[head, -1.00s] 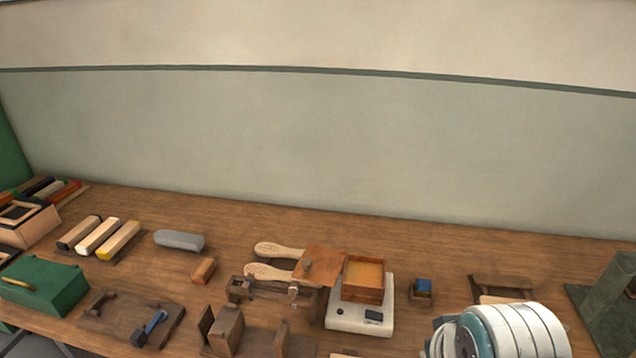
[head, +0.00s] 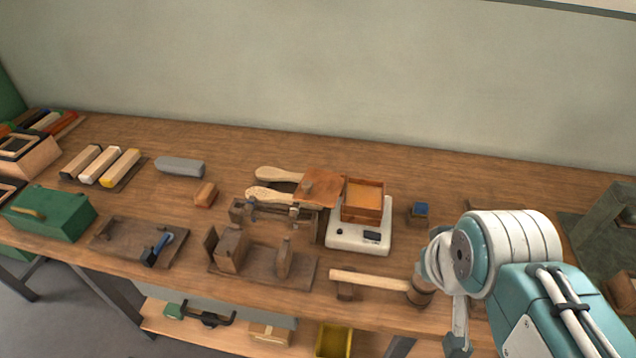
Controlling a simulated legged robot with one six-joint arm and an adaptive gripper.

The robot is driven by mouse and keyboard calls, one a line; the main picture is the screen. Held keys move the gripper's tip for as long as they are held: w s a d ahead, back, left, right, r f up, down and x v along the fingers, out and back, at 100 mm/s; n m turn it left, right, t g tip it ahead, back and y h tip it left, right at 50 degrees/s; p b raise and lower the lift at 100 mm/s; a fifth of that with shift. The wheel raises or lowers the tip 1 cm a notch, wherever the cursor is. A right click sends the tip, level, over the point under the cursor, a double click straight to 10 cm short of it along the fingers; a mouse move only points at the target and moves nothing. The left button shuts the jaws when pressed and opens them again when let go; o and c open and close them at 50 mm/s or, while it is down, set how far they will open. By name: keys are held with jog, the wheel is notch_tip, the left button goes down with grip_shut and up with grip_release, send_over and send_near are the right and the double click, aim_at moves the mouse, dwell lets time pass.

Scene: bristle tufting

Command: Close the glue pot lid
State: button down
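The glue pot (head: 362,213) is a square brown box with amber contents, standing on a white base with a small dark display (head: 345,240). Its lid (head: 328,181) is a flat reddish-brown panel with a small knob. The lid is open, folded out flat to the left of the pot at about rim height. My arm comes in at the lower right. My gripper (head: 457,338) seems to be the grey part hanging low under the wrist, right of and nearer than the pot. Its fingers are not clear, and I cannot tell whether it is open.
Two pale brush handles (head: 277,174) lie behind and left of the lid, above a wooden clamp (head: 265,213). A mallet (head: 370,280) lies in front of the pot. A small blue-topped block (head: 420,210) stands right of it. The wall behind is clear.

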jog(key=w+a+r, duration=0.2)
jog(key=w+r, duration=0.2)
jog(key=w, duration=0.6)
jog(key=n+g, duration=0.2)
send_over(306, 175)
jog(key=s, duration=0.4)
notch_tip(306, 175, down, 10)
jog(key=shift+y, duration=0.4)
jog(key=shift+s+f, duration=0.1)
jog(key=shift+f, duration=4.9)
jog(key=shift+n, duration=0.3)
jog(key=shift+s+n, duration=0.25)
jog(key=shift+n, duration=0.05)
